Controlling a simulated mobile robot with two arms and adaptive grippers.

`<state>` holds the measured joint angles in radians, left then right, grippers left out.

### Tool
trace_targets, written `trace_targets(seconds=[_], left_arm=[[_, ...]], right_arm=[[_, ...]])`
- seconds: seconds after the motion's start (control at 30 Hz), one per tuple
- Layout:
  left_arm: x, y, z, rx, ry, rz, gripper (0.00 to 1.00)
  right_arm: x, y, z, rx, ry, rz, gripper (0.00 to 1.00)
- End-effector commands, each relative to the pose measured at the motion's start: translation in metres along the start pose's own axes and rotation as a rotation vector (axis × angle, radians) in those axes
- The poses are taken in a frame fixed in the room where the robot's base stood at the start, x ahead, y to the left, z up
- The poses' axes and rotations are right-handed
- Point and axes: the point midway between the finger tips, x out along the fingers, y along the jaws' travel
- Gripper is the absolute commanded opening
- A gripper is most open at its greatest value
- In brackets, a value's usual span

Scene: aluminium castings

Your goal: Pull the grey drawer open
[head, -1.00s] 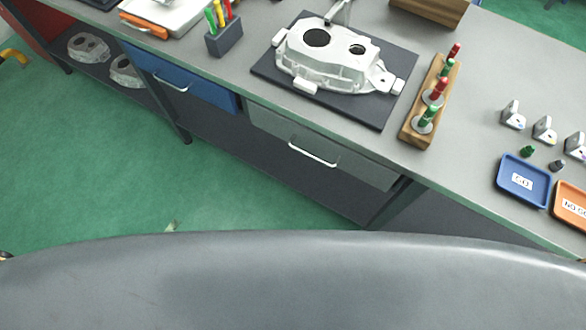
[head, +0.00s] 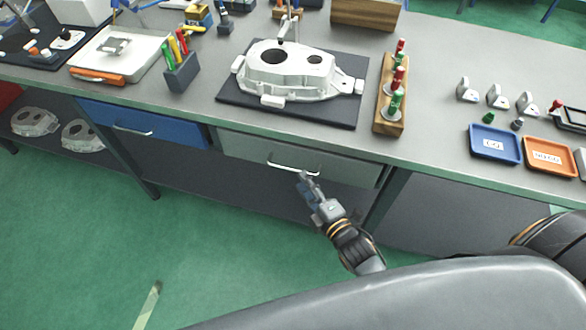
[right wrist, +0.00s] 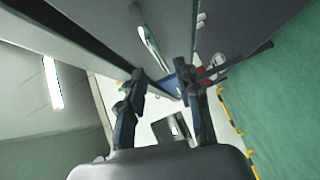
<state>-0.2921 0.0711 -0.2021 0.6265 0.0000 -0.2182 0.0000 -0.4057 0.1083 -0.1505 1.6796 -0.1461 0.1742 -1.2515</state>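The grey drawer (head: 242,146) is under the bench top and looks closed, its front in line with the bench. Its pale bar handle (head: 293,169) runs across the middle of the front. My right gripper (head: 305,176) is just below the handle's right part in the head view. In the right wrist view its two fingers (right wrist: 163,78) are apart with nothing seen between them. A pale bar, likely the handle (right wrist: 149,46), shows just beyond the fingertips; I cannot tell whether they touch it. My left gripper is out of view.
A blue drawer (head: 150,124) with its own handle is to the left. On the bench top stand a casting (head: 290,72) on a dark mat (head: 240,103), a wooden gauge block (head: 388,125) and blue and orange trays.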

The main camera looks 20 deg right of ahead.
Motion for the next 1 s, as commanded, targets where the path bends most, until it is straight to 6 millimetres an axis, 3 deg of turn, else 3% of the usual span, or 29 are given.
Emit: trace_targets(seconds=[0.1,0.3,0.73,0.9,1.0], left_arm=[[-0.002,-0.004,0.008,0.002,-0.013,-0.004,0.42],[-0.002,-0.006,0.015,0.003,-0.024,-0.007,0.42],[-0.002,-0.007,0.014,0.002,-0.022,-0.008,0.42],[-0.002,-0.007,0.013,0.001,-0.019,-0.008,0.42],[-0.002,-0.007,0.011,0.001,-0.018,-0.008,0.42]], right_arm=[[0.026,0.001,0.0,-0.001,0.0,0.003,0.34],[0.053,0.0,0.0,0.001,0.0,-0.001,0.34],[0.063,-0.001,0.0,0.0,0.0,-0.001,0.34],[0.063,-0.001,0.0,0.0,0.0,-0.001,0.01],[0.063,-0.001,0.0,0.0,0.0,-0.001,0.0]])
